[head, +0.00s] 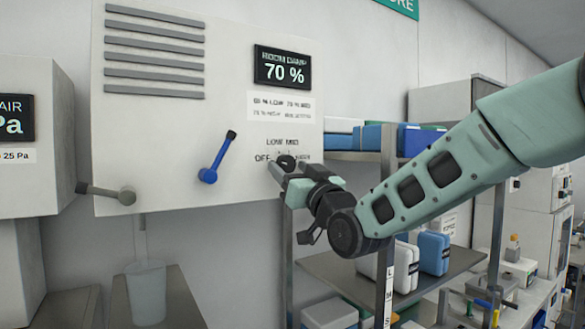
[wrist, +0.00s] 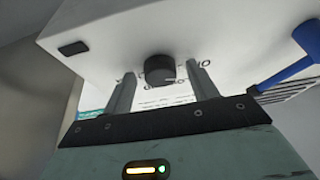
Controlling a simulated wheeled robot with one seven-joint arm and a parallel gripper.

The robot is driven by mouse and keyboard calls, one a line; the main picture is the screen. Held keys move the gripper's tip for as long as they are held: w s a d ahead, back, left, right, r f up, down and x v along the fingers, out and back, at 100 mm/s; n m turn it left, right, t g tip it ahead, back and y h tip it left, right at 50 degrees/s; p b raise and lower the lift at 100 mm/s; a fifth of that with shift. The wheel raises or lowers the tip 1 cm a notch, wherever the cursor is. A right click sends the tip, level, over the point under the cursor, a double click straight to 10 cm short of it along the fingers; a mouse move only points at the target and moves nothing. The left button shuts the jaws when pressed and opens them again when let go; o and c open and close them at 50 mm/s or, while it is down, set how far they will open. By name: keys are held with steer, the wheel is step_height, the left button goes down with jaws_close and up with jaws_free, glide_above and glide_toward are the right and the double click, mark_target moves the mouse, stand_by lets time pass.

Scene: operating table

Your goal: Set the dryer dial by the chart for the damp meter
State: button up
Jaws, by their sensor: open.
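The dryer (head: 165,130) is a white wall box with a black display (head: 283,68) reading ROOM DAMP 70 %. A small chart label (head: 279,106) sits below the display; its print is too small to read surely. The dark dial (head: 286,161) is at the lower right, with OFF, LOW and MID marks around it. Its setting cannot be told. In the wrist view the round dial (wrist: 159,68) lies between and beyond the two fingers. My gripper (wrist: 160,85) is open, with a finger on each side of the dial's line, apparently not touching it.
A blue lever (head: 217,158) stands left of the dial, also at the right in the wrist view (wrist: 292,72). A grey handle (head: 107,193) is at the box's lower left. A shelf rack (head: 390,180) with blue boxes stands at right, behind my arm.

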steer(key=c, duration=1)
steer(key=shift+f+b, duration=0.15)
steer(key=shift+b, duration=0.3)
